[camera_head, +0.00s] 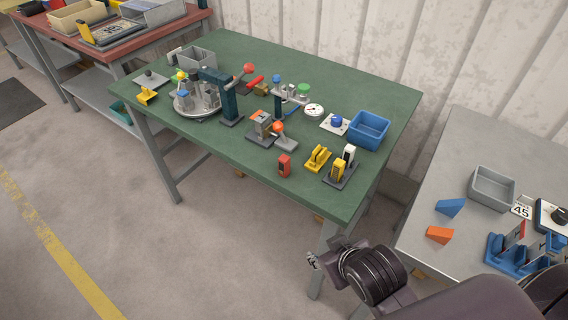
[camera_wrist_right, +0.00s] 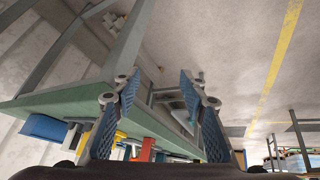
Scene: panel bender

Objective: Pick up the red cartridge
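The red cartridge (camera_head: 284,165) stands upright near the front edge of the green table (camera_head: 392,92). It is left of a yellow holder (camera_head: 318,157). My right gripper (camera_head: 312,260) is in front of and below the table's right front corner, well apart from the cartridge. In the right wrist view my gripper's two blue-padded fingers (camera_wrist_right: 157,92) are spread apart with nothing between them. A red shape (camera_wrist_right: 147,149) low in that view, beyond the fingers, looks like the cartridge but is partly hidden. My left gripper is not in view.
A dark stand with yellow and white cartridges (camera_head: 340,172) is right of the yellow holder. A clamp with an orange knob (camera_head: 279,127) stands behind the red cartridge. A blue bin (camera_head: 369,130) is at the right. A grey table (camera_head: 440,190) is further right. Open floor lies in front.

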